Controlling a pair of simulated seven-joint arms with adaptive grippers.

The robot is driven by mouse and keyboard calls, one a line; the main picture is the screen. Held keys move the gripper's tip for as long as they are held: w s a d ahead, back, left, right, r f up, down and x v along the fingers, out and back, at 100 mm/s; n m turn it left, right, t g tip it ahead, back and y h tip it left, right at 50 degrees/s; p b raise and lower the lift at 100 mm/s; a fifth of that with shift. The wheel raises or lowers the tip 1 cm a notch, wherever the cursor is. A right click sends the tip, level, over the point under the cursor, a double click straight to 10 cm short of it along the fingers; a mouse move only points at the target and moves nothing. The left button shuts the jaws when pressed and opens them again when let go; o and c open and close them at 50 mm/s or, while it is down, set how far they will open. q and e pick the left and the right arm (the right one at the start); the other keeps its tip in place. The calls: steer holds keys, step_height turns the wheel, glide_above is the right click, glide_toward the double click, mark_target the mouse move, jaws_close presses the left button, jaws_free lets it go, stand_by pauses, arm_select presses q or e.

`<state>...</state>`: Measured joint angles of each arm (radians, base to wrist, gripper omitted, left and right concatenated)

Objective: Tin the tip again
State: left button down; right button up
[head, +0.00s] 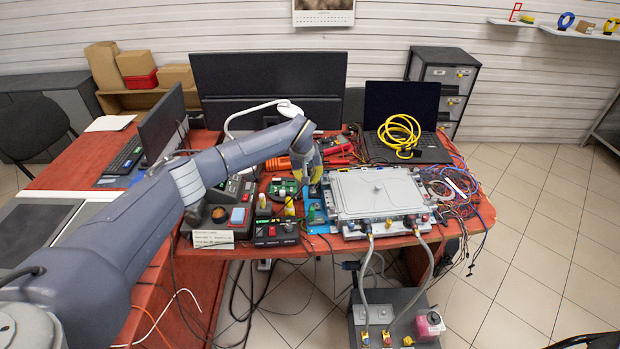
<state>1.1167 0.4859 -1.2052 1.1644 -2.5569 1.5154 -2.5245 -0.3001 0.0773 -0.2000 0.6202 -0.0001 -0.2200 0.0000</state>
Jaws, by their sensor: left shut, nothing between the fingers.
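My left arm reaches in from the left, and its gripper (313,182) points down over the work area, just left of the grey housing. Its fingers look shut with nothing held; they are small here. Below and left of it stands a dark soldering station (232,190) with dials. My right gripper is not in view.
A large grey metal housing (376,192) fills the table's right middle, with hoses running down to a grey unit (393,318) on the floor. Small bottles (289,205) and a green circuit board (283,188) crowd the gripper. Loose wires (455,190) lie at the right. A laptop (402,105) stands behind.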

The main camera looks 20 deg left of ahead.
arm_select(q)
steer(key=shift+r, duration=0.1)
steer(key=shift+r, duration=2.9)
